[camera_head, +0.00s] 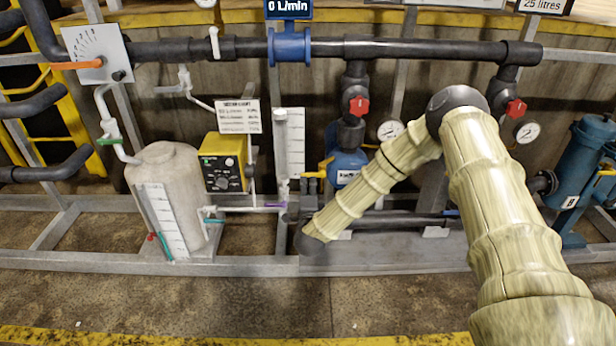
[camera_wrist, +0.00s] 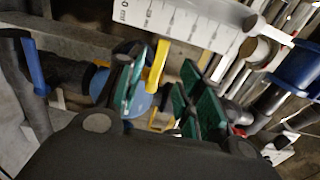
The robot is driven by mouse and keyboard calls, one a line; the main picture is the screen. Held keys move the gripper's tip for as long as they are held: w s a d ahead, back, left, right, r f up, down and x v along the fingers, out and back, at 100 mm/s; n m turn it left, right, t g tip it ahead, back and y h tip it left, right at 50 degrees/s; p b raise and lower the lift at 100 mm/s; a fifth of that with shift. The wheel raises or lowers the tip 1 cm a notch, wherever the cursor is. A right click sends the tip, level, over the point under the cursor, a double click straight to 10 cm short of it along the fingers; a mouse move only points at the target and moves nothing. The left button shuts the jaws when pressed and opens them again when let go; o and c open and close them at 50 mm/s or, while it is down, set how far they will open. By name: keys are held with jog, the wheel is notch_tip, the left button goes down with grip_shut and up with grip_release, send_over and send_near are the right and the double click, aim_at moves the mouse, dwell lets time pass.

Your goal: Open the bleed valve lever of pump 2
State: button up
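A blue pump (camera_head: 349,164) with an unreadable label stands mid-frame behind my arm in the head view. A yellow lever (camera_head: 325,168) sits at its left side. In the wrist view a yellow lever (camera_wrist: 158,66) stands between the green pads of my gripper (camera_wrist: 158,98), with blue pump body (camera_wrist: 140,104) behind it. The pads are spread apart and empty; I cannot tell whether either touches the lever. In the head view my gripper is not clearly seen at the lower end of the arm. No label tells which lever is the pump 2 bleed valve.
A blue lever (camera_wrist: 34,67) is at left in the wrist view, and a white graduated scale (camera_wrist: 180,22) is above. The front floor is clear.

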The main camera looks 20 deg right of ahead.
aim_at(308, 177)
jog(key=x, duration=0.7)
jog(key=shift+w+d+f, duration=0.1)
jog(key=shift+w, duration=0.15)
grip_shut()
